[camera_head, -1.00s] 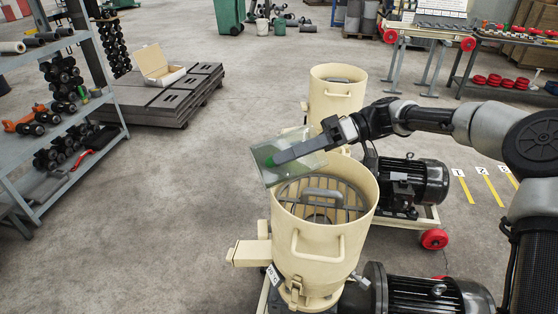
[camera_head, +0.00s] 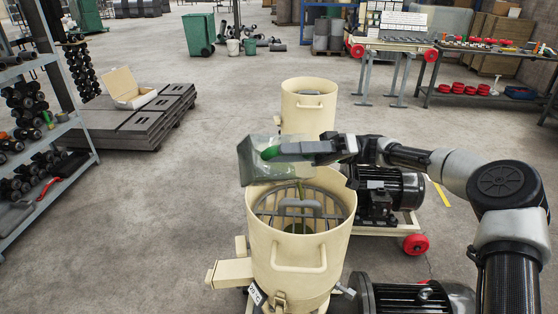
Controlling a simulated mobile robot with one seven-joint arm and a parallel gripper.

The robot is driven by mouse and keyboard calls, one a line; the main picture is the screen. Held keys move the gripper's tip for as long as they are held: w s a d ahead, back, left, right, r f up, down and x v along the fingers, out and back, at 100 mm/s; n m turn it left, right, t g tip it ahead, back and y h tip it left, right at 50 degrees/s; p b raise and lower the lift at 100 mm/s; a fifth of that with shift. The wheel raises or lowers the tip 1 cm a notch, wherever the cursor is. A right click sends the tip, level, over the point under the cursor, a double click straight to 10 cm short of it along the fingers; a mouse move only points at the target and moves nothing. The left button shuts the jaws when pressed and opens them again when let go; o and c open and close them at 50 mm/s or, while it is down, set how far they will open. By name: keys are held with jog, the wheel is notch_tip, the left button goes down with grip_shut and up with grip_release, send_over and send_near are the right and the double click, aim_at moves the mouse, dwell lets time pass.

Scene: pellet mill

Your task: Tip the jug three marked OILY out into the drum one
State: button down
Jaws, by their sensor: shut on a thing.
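My gripper (camera_head: 285,151) is shut on a clear greenish jug (camera_head: 252,165) with a green part at the jaws. The jug is tilted well over, above the open top of the near cream drum (camera_head: 298,256). A thin yellow-green streak shows below the jug, and a greenish patch (camera_head: 297,228) lies under the drum's grille. The grille (camera_head: 290,208) has a grey handle-like bar across it. No OILY mark on the jug can be made out. A small tag (camera_head: 256,293) on the drum is too small to read.
A second cream drum (camera_head: 307,112) stands behind, with a black motor (camera_head: 385,192) on a red-wheeled cart to its right. Open floor (camera_head: 160,200) lies left of the near drum.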

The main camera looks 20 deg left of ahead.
aim_at(301, 165)
jog(key=shift+w+d+r+g+y+b, duration=0.25)
jog(key=shift+w+d+g+y+b, duration=0.2)
jog(key=shift+w+d, duration=0.15)
jog(key=shift+w+d+r+g+y+b, duration=0.25)
jog(key=shift+w+d+g+y+b, duration=0.2)
jog(key=shift+d, duration=0.2)
jog(key=shift+w+d+r+g+y+b, duration=0.1)
jog(key=shift+w+d+g+y+b, duration=1.2)
jog(key=shift+w+d, duration=0.4)
jog(key=shift+s, duration=0.1)
dwell(3.9)
jog(key=shift+s+a+t+h+p, duration=0.25)
jog(key=shift+s+a+h, duration=0.1)
jog(key=shift+s+a, duration=0.25)
jog(key=shift+s+a+t+h+p, duration=0.1)
jog(key=shift+s+a+t+h, duration=0.2)
jog(key=shift+a, duration=0.35)
jog(key=shift+s+a+t+h, duration=0.35)
jog(key=shift+s+h, duration=0.05)
jog(key=shift+h, duration=0.05)
jog(key=shift+s+t+p, duration=0.2)
jog(key=shift+t+p, duration=0.15)
jog(key=shift+t, duration=0.05)
